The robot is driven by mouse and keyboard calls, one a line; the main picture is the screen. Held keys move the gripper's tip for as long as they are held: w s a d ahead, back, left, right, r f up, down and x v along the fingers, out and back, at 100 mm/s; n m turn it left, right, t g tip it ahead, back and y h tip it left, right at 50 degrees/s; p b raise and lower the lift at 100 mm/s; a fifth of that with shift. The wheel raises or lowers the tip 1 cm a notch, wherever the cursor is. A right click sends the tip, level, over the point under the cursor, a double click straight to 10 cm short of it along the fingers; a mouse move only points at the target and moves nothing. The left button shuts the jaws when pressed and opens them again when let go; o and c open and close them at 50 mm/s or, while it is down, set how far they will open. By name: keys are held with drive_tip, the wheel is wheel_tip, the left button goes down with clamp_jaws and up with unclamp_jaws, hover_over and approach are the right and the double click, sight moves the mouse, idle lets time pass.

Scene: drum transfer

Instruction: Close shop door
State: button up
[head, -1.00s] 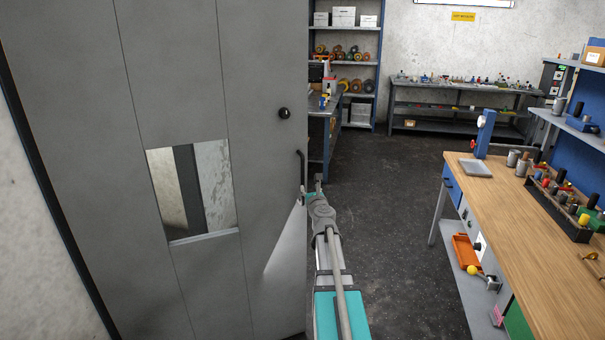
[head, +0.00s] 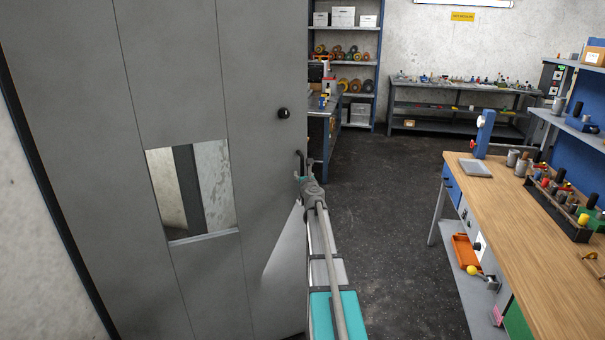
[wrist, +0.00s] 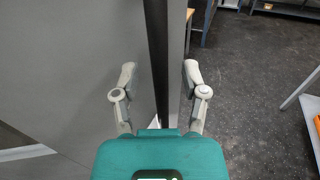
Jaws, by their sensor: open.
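The shop door (head: 75,120) is a tall grey panel with a small window (head: 192,190). It fills the left of the head view and also shows in the wrist view (wrist: 70,65). A dark bar handle (head: 300,160) sits near its right edge, below a round black knob (head: 284,114). My gripper (head: 303,180) is at the handle's lower end. In the wrist view my gripper (wrist: 159,74) is open, with one finger each side of the door's dark edge strip (wrist: 156,50). I cannot tell whether either finger touches the door; the handle is not clear there.
A wooden workbench (head: 530,240) with tools stands at the right. A shelf rack (head: 345,97) and a dark bench (head: 455,100) stand at the back. The dark floor (head: 390,210) between door and workbench is clear.

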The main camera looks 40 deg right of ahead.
drive_tip(key=shift+x, duration=0.95)
clamp_jaws()
